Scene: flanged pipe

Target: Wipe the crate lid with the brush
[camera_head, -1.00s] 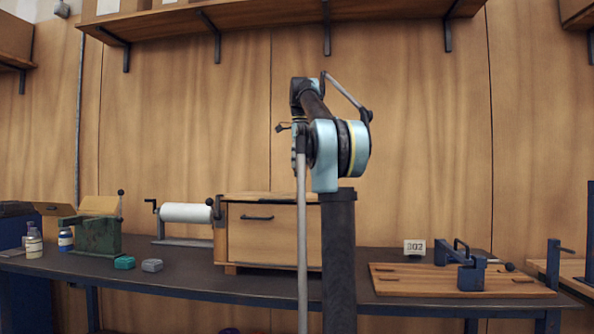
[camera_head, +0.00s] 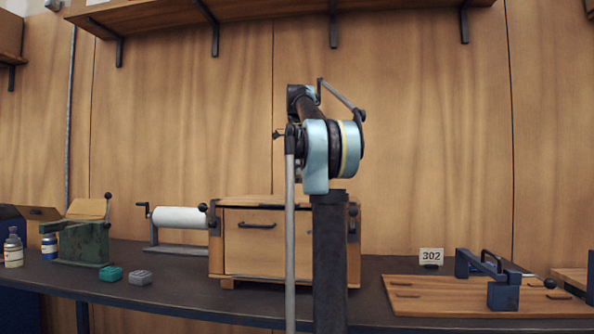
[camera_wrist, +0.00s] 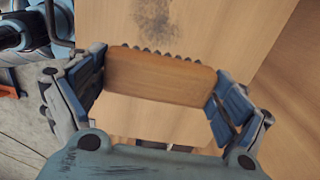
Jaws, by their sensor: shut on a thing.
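My gripper (camera_wrist: 158,88) is shut on the brush (camera_wrist: 160,78), one finger at each end of its wooden back. A row of dark bristle tufts shows along the brush's far edge. Beyond the brush in the wrist view is a pale wooden surface, seemingly the crate lid (camera_wrist: 225,35), with a dark smudge (camera_wrist: 155,18) on it. Whether the bristles touch the lid cannot be told. In the head view the wooden crate (camera_head: 255,255) stands on the bench, partly behind my arm. My gripper and the brush are hidden there.
A white roll on a stand (camera_head: 180,217) and a green vise-like device (camera_head: 83,243) are left of the crate. Teal (camera_head: 110,273) and grey (camera_head: 140,277) blocks lie in front. A board with a blue clamp (camera_head: 503,290) and a 302 sign (camera_head: 431,255) are at right.

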